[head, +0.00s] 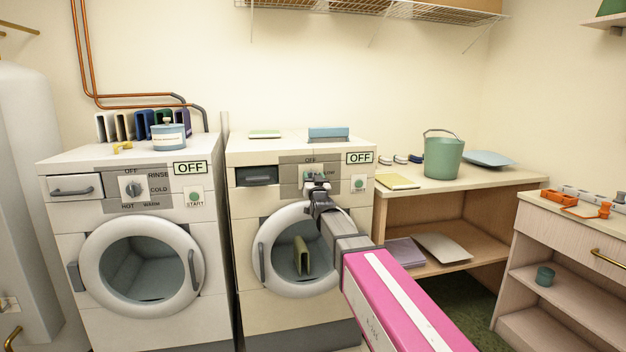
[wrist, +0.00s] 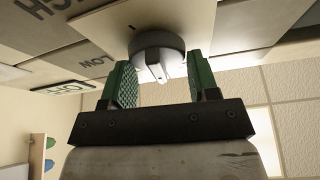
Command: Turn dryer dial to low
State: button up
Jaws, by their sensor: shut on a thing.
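The dryer (head: 246,205) is the right-hand machine in the head view. Its lit display (head: 359,157) reads OFF. The dryer dial is a round grey knob with a pale ridge in the wrist view (wrist: 158,48); in the head view my gripper mostly covers it. OFF is printed above the dial and LOW to its right; LOW also shows upside down in the wrist view (wrist: 93,62). My gripper (head: 317,183) is at the dial, shut on it with one green finger on each side. I cannot tell exactly where the dial's ridge points.
A washer (head: 60,220) with its own dial stands left of the dryer. The dryer's round door (head: 262,255) is below my gripper. A green START button (head: 359,183) is right of the dial. A shelf unit (head: 480,180) with a green bucket (head: 443,158) stands right.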

jog(key=shift+w+d+f+m+g+h, duration=0.1)
jog(key=shift+m+g+h, duration=0.75)
jog(key=shift+m, duration=2.2)
jog(key=shift+s+d+f+m+g+h, duration=0.15)
jog(key=shift+m+h, duration=1.35)
jog(key=shift+m, duration=1.6)
jog(key=shift+w+d+m+g+h, duration=0.15)
jog(key=shift+m+g+h, duration=0.75)
jog(key=shift+m, duration=2.15)
jog(key=shift+a+t+h, duration=0.1)
jog(key=shift+t+h, duration=0.15)
jog(key=shift+t, duration=0.05)
jog(key=o, duration=0.9)
